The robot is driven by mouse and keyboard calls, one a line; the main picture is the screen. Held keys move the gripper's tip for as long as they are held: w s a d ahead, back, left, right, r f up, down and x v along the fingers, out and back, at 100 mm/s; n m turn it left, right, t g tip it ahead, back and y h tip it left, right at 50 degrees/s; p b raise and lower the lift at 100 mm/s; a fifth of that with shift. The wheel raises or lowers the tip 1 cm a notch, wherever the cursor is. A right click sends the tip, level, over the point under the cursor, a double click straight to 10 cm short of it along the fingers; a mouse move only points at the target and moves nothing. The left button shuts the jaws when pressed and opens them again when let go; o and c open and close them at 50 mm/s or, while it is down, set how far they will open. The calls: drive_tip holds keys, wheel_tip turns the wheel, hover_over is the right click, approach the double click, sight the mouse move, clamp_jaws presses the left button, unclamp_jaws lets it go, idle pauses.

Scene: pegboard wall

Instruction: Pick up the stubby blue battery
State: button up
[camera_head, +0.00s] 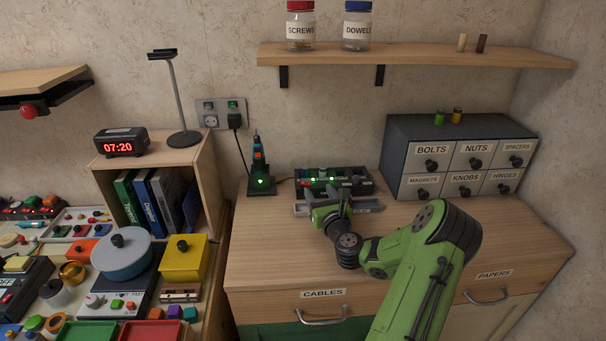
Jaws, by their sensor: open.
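I cannot make out a stubby blue battery for certain in this view. A dark charger-like box (352,172) with green lights stands at the back of the wooden counter. A grey tray or holder (367,210) lies in front of it, partly covered by my gripper. My gripper (328,204) is open, low over this grey holder, and its fingers are small and partly hidden by my wrist. I cannot tell what lies between them.
A labelled drawer cabinet (460,160) stands to the right. A screwdriver-like tool in a dark stand (261,184) is left of the charger. A shelf (420,56) with jars hangs above. The counter's left front (260,255) is clear. A cluttered bench with pots lies left.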

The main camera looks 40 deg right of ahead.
sight(306, 170)
drive_tip(key=x, duration=1.2)
drive_tip(key=shift+a+f, duration=0.1)
drive_tip(key=shift+f, duration=0.1)
drive_tip(key=shift+c, duration=0.5)
clamp_jaws()
